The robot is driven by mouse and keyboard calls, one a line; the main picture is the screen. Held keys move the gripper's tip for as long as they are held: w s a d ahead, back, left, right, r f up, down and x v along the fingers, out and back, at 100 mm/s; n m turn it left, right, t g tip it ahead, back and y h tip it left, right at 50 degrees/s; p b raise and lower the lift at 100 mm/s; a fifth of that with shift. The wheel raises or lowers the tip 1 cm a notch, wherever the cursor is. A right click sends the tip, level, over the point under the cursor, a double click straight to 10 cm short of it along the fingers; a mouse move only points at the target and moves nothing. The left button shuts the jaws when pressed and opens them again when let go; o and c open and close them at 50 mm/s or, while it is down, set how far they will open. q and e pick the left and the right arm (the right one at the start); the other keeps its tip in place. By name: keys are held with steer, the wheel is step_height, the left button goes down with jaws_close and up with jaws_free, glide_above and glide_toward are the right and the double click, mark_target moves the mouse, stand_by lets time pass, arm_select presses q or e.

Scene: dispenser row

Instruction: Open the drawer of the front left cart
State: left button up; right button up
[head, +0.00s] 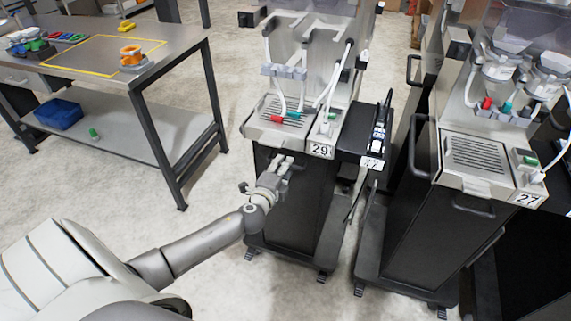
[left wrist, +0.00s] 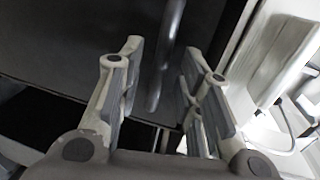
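The front left cart (head: 296,130), labelled 29, has a light grey dispenser top over a dark drawer front (head: 305,205). My left gripper (head: 284,163) is at the upper part of this drawer front, just below the grey top. In the left wrist view my left gripper (left wrist: 163,62) is open, its two fingers spread apart. A dark bar handle (left wrist: 168,48) shows between the fingers in that view, in front of the dark panel (left wrist: 75,40). I cannot tell whether the fingers touch it. In the head view the gripper hides the handle. My right gripper is not in view.
A second cart (head: 470,165), labelled 27, stands to the right, with a dark handle (head: 474,207). A narrow black unit (head: 363,140) adjoins cart 29. A metal table (head: 110,50) with a lower shelf stands at the left. The floor between the table and cart 29 is clear.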

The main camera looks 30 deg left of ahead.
arm_select(q)
steer(key=shift+x, duration=1.2)
steer(key=shift+f, duration=0.1)
jaws_close()
